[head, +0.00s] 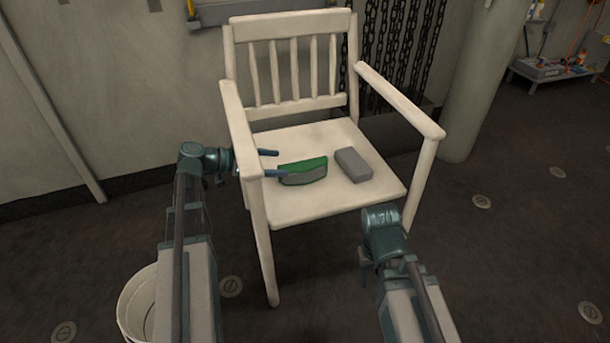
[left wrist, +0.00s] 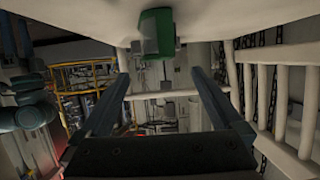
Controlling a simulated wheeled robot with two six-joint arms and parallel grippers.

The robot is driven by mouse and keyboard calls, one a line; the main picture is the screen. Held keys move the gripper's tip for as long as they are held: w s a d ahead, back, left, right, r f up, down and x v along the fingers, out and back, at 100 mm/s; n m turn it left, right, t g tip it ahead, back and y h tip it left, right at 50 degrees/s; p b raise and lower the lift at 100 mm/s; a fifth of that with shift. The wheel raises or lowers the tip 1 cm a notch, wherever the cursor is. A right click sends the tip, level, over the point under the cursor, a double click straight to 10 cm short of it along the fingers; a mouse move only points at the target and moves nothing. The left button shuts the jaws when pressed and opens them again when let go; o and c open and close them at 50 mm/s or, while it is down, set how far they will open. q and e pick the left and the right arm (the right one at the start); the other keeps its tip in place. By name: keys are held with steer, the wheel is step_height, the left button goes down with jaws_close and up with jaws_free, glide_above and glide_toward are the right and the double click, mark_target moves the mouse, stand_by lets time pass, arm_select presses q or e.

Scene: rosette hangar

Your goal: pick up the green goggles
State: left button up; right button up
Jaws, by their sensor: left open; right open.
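The green goggles (head: 304,170) lie on the seat of a white wooden chair, left of a grey block (head: 354,165). My left gripper (head: 277,163) is open at the left side of the seat, with its fingertips pointing at the goggles' left end. The lower fingertip appears close to that end; I cannot tell whether it touches. In the left wrist view the goggles (left wrist: 156,33) show at the top, beyond the open, empty fingers (left wrist: 160,77). My right gripper (head: 364,268) is low in front of the chair, away from the goggles, its fingers partly hidden.
The chair (head: 300,212) has armrests on both sides; the left armrest (head: 241,130) is close to my left gripper. A white bucket (head: 138,305) stands on the floor at lower left. A pillar (head: 478,85) and hanging chains stand behind. Floor at right is mostly free.

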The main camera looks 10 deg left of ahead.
mark_target(303, 164)
arm_select(q)
steer(key=shift+b+x, duration=0.45)
steer(key=shift+x, duration=1.65)
steer(key=b+x, duration=0.1)
steer(key=x, duration=0.3)
steer(key=shift+d+f, duration=0.1)
steer(key=shift+d, duration=0.25)
steer(key=shift+w+d+b, duration=0.15)
steer(key=shift+d+b, duration=0.15)
steer(key=c, duration=1.4)
steer(key=shift+r+p, duration=0.6)
steer(key=shift+p, duration=0.05)
steer(key=shift+r+p, duration=0.5)
steer(key=s+a, duration=0.6)
steer(key=a, duration=0.3)
steer(key=s+a, duration=0.6)
steer(key=a, duration=0.2)
steer(key=s+a, duration=0.6)
steer(key=a, duration=0.3)
steer(key=shift+a+f+b, duration=0.3)
steer(key=shift+f+b, duration=0.05)
steer(key=shift+c, duration=0.2)
